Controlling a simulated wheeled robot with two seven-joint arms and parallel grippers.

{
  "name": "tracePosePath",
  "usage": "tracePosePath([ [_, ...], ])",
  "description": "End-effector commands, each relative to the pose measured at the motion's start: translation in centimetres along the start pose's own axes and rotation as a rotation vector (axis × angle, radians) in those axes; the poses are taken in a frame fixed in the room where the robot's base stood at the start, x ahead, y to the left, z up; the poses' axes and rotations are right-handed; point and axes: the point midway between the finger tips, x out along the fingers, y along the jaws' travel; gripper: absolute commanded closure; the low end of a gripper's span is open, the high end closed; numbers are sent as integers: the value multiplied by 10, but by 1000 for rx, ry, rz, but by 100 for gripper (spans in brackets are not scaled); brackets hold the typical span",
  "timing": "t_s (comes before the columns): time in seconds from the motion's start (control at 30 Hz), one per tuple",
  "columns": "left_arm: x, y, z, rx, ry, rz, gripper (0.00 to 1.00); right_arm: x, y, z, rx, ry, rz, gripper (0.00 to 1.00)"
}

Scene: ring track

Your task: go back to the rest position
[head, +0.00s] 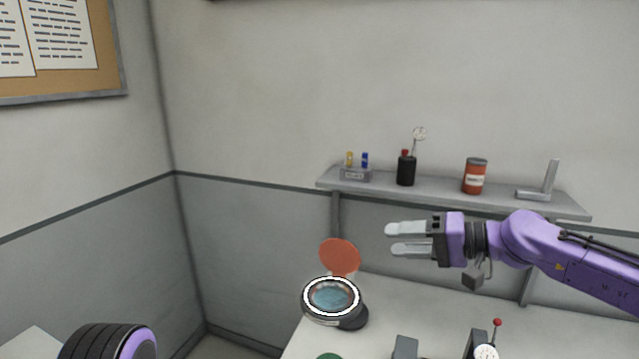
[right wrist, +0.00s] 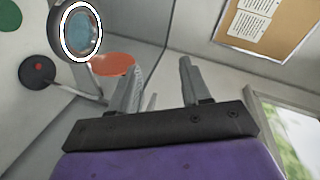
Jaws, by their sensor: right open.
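My right gripper (head: 408,238) is in the head view, at the end of a purple arm that comes in from the right. Its two grey fingers are apart with nothing between them, and they point left, above the white table. In the right wrist view my right gripper (right wrist: 158,85) also shows open and empty. At the lower left of the head view is a dark, ribbed round part with purple, mine. My left gripper does not show in either view.
A ring-lit magnifier (head: 331,297) and an orange disc (head: 340,256) stand left of the gripper, on the table (head: 400,300). Behind is a wall shelf (head: 440,191) with a black bottle (head: 406,170), a red can (head: 475,177) and a metal square (head: 548,182). A dial gauge (head: 486,351) stands in front.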

Motion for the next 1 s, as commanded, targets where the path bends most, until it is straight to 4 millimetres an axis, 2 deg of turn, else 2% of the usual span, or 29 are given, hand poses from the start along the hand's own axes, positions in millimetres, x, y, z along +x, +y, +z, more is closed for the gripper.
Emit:
tracePosePath([
  [0.37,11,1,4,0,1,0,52,42,58,36,100,-12,83,53],
  [0.47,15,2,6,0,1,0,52,59,82,52,137,-17,119,53],
  [0.67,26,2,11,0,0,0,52,96,150,103,234,-26,230,53],
  [0.77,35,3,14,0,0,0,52,114,199,143,294,-29,317,53],
  [0.87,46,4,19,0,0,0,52,125,263,200,358,-28,444,53],
  [0.93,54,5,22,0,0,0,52,124,310,245,396,-21,550,53],
  [1.0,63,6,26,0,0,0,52,114,356,290,423,-10,662,53],
])
